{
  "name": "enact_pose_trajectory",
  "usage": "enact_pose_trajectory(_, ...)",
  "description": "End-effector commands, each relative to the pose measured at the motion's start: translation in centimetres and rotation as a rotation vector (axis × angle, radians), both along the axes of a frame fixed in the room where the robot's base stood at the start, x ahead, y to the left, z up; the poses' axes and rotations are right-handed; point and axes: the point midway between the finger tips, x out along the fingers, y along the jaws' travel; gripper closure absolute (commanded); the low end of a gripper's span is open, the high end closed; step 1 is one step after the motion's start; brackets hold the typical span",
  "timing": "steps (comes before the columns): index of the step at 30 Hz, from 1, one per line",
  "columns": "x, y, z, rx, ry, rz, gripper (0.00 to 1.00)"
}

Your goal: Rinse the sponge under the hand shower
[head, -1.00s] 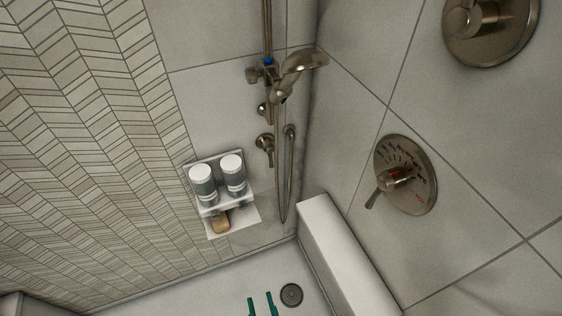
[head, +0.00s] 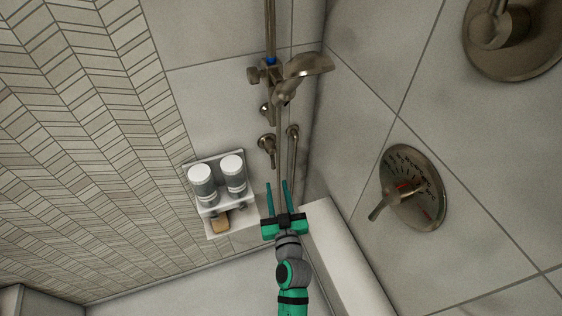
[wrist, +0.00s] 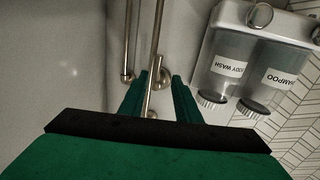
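The sponge (head: 220,221) is a tan block on the lower shelf of the wall caddy, below the two bottles in the head view. The hand shower (head: 303,67) sits in its holder on the slide bar, above my gripper. My gripper (head: 278,184) is open, its two green fingers pointing up, to the right of the caddy and sponge. In the wrist view my open gripper (wrist: 156,85) has nothing held between its fingers; the metal hose and bar lie beyond them. The sponge does not show in the wrist view.
A white ledge (head: 345,255) is right of my arm. A round valve plate (head: 418,200) with a lever is on the right wall.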

Motion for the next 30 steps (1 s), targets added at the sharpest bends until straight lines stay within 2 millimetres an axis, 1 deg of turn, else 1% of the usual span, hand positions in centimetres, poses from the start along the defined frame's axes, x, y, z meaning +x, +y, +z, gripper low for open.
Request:
enact_pose_trajectory(5, 1.1, 0.0, 0.1, 0.0, -0.002, -0.001, 0.7)
enact_pose_trajectory(8, 2.4, 0.1, 0.2, 0.0, -0.002, -0.002, 0.7)
enact_pose_trajectory(15, 6.4, 0.6, 0.2, 0.0, -0.003, -0.001, 0.7)
enact_pose_trajectory(21, 9.2, 1.0, 0.2, -0.001, -0.002, 0.0, 0.7)
enact_pose_trajectory(24, 10.1, 1.0, 0.2, -0.001, -0.002, -0.002, 0.7)
enact_pose_trajectory(30, 10.9, 1.1, 0.1, 0.0, -0.002, -0.001, 0.7)
